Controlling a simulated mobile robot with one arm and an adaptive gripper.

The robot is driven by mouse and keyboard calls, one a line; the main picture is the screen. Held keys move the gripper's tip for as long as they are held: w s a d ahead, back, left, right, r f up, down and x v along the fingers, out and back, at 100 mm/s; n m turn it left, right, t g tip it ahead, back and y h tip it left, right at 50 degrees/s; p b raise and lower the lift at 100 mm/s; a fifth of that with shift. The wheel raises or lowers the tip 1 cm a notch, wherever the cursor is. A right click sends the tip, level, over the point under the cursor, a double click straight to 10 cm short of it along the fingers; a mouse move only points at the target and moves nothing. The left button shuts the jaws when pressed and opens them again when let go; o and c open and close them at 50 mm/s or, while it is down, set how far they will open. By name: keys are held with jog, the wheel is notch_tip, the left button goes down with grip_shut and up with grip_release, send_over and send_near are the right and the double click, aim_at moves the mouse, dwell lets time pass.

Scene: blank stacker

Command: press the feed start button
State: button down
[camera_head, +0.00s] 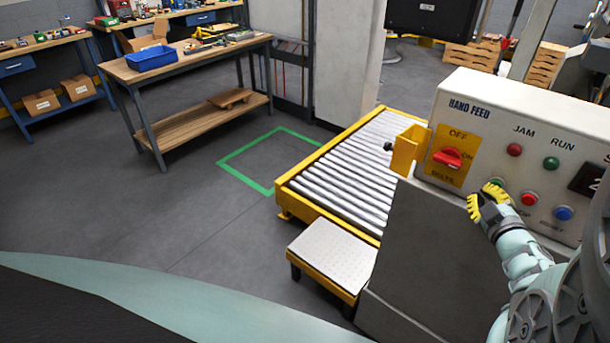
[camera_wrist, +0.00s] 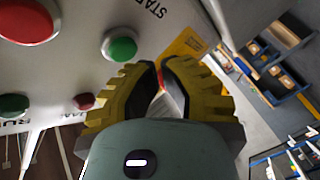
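The feed start button is a round green button (camera_wrist: 120,45) on the white panel, with a partly cut-off "STA..." label beside it in the wrist view. My gripper (camera_head: 482,196) has yellow, ridged fingers and is close to the panel front. In the wrist view, the gripper's fingertips (camera_wrist: 158,66) come together, with a narrow gap lower between the fingers and nothing held. The green button lies up and left of the tips there, apart from them in the picture. I cannot tell the remaining depth.
A red button (camera_head: 529,199) and a blue button (camera_head: 563,213) sit right of the green one. Red JAM (camera_head: 514,149) and green RUN (camera_head: 551,163) lamps are above. A red rotary switch (camera_head: 448,158) sticks out left. A roller conveyor (camera_head: 345,175) stands left of the panel.

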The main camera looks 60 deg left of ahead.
jog(key=shift+w, duration=0.2)
jog(key=shift+w+a, duration=0.2)
jog(key=shift+w, duration=0.05)
